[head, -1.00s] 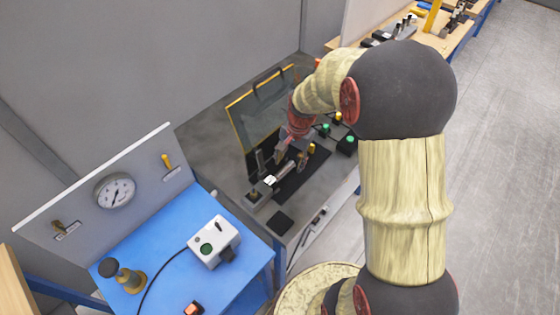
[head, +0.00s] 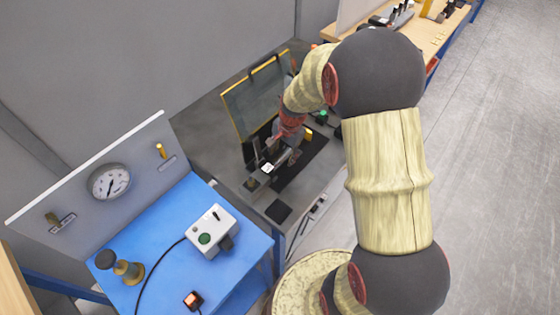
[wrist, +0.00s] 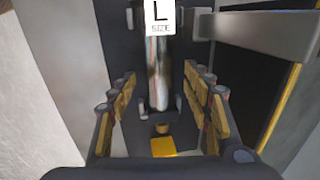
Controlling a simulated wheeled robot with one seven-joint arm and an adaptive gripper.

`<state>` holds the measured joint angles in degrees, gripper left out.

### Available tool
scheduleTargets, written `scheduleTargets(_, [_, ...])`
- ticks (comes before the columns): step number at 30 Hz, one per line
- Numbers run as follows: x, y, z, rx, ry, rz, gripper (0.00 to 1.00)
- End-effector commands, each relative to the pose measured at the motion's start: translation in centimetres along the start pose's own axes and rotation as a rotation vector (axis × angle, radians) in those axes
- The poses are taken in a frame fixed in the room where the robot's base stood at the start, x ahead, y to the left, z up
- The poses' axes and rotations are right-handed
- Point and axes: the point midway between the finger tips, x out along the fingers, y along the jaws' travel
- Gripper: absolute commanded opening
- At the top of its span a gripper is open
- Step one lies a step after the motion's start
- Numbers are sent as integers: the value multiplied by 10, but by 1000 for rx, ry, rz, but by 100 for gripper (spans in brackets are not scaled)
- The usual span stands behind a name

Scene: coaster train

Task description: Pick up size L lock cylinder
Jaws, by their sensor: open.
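The size L lock cylinder (wrist: 158,75) is a shiny metal cylinder in the wrist view, lying lengthwise below a white tag (wrist: 158,16) marked "L SIZE". My gripper (wrist: 164,80) is open, with one yellow-padded finger on each side of the cylinder and a visible gap to it on both sides. I cannot tell how far above it the fingers are. In the head view my gripper (head: 284,156) is over the machine bed, beside the white tag (head: 267,168); the cylinder is mostly hidden there.
A glass guard with a yellow edge (head: 226,108) stands behind the bed. A grey bar (wrist: 255,27) crosses the upper right of the wrist view. A blue bench (head: 165,262) with a gauge panel and a white control box (head: 211,228) stands at left.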

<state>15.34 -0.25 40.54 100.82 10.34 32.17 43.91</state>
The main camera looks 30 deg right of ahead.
Motion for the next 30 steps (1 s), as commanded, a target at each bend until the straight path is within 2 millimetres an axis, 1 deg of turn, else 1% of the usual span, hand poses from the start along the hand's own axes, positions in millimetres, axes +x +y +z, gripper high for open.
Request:
scheduleTargets(1, [9,1,0,0,-1,2,50])
scheduleTargets(3, [14,1,0,0,-1,2,50])
scheduleTargets(10, [14,0,0,0,0,0,50])
scheduleTargets(30, [14,0,0,0,0,0,12])
